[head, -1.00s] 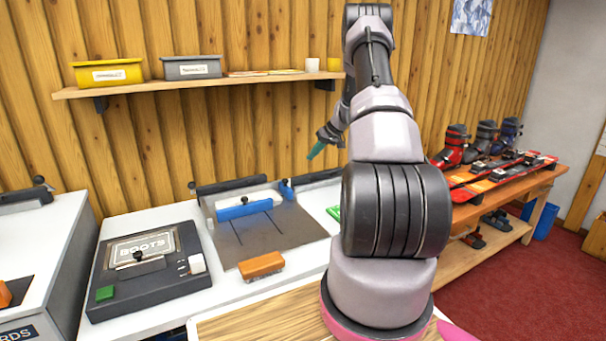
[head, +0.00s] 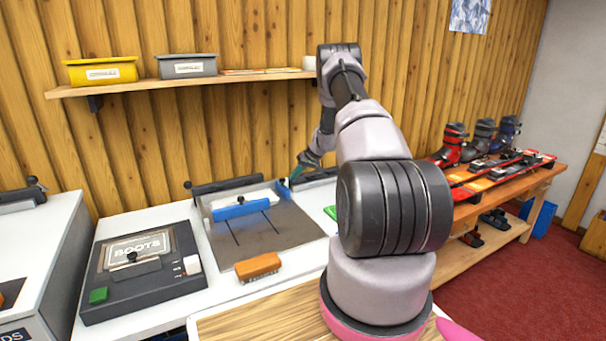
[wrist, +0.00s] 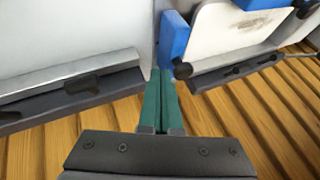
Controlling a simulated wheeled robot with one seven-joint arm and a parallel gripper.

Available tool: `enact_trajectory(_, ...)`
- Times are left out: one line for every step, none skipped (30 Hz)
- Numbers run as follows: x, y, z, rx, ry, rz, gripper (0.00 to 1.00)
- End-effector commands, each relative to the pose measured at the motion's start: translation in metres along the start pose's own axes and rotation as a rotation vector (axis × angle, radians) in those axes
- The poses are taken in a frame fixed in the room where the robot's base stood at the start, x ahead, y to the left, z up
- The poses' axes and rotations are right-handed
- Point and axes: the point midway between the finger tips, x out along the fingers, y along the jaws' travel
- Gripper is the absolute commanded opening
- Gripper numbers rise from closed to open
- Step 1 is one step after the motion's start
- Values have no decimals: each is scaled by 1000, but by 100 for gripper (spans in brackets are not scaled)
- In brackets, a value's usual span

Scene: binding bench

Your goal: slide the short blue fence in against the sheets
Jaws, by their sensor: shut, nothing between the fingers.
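The short blue fence (head: 284,190) stands at the right end of the white sheets (head: 262,194), towards the back of the grey jogging board (head: 270,230). In the wrist view the short fence (wrist: 172,38) has a dark knob at its foot and stands close beside the sheets (wrist: 225,40); I cannot tell if they touch. A longer blue fence (head: 241,210) lies along the front of the sheets. My gripper (head: 295,176) is shut and empty, its green fingers pointing down just right of the short fence. In the wrist view the fingertips (wrist: 160,72) are beside the fence, contact unclear.
Dark clamp bars (head: 228,185) line the back of the bench near the wooden wall. An orange block (head: 257,267) lies at the board's front edge. A black machine marked BOOTS (head: 140,265) is at left. A green item (head: 331,212) lies right of the board.

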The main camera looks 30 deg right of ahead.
Motion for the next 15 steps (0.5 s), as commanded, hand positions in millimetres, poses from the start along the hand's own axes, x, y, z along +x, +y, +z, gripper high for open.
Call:
enact_trajectory(2, -3, 0, 0, -1, 0, 0)
enact_trajectory(3, -5, 0, 0, 0, 0, 0)
enact_trajectory(3, -6, 0, 0, 0, 0, 0)
enact_trajectory(4, -7, 0, 0, 0, 0, 0)
enact_trajectory(4, -8, 0, 1, 0, 0, 0)
enact_trajectory(4, -8, 0, 1, 0, 0, 0)
enact_trajectory(4, -8, 0, 1, 0, 0, 0)
enact_trajectory(4, -8, 0, 1, 0, 0, 0)
enact_trajectory(4, -8, 0, 1, 0, 0, 0)
enact_trajectory(4, -8, 0, 1, 0, 0, 0)
enact_trajectory(4, -8, 0, 1, 0, 0, 0)
enact_trajectory(4, -8, 0, 1, 0, 0, 0)
enact_trajectory(4, -8, 0, 1, 0, 0, 0)
enact_trajectory(4, -8, 0, 1, 0, 0, 0)
enact_trajectory(5, -10, 1, 1, 0, -1, 0)
